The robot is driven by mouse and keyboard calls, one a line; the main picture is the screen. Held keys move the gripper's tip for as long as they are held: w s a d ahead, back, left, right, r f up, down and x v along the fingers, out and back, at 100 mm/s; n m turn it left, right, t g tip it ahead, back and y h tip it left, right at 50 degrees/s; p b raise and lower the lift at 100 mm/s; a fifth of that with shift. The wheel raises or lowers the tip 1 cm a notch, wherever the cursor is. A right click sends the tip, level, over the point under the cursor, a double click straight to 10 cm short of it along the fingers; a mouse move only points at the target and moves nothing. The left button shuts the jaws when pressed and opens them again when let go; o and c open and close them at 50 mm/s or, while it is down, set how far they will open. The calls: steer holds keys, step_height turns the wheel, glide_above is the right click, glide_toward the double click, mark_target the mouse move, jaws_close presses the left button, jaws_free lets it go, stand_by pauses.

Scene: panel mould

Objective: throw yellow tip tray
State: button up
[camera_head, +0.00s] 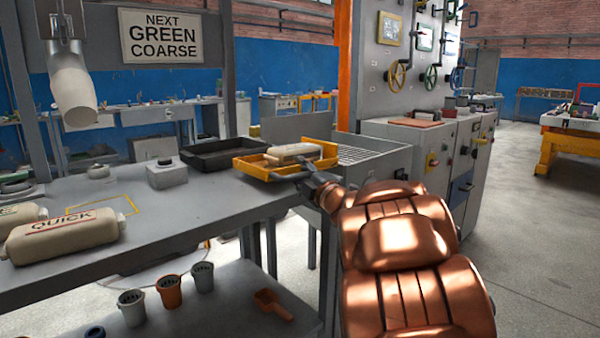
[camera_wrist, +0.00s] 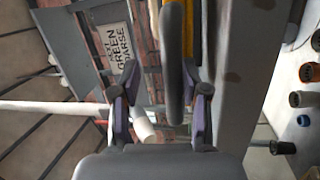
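The yellow tip tray (camera_head: 250,171) sits at the right end of the grey bench, with a cream bag (camera_head: 293,153) lying in it. Its dark handle (camera_head: 268,186) runs along the near side. In the wrist view the handle (camera_wrist: 174,70) stands large between my fingers, and a strip of the yellow tray (camera_wrist: 191,28) shows behind it. My gripper (camera_head: 304,184) is at the tray's near right corner. In the wrist view my gripper (camera_wrist: 161,92) has its fingers wide apart around the handle, with a clear gap on the left side. Fingertip contact is not visible.
A grey box with a grating (camera_head: 362,154) adjoins on the right. A bag marked QUICK (camera_head: 75,238) and a small grey block (camera_head: 167,176) stand on the bench. Cups and an orange scoop (camera_head: 273,304) are on the shelf below.

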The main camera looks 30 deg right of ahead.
steer(key=s+f, duration=0.2)
steer(key=s, duration=0.9)
steer(key=shift+s+d, duration=0.25)
steer(key=shift+s, duration=0.15)
stand_by(0.3)
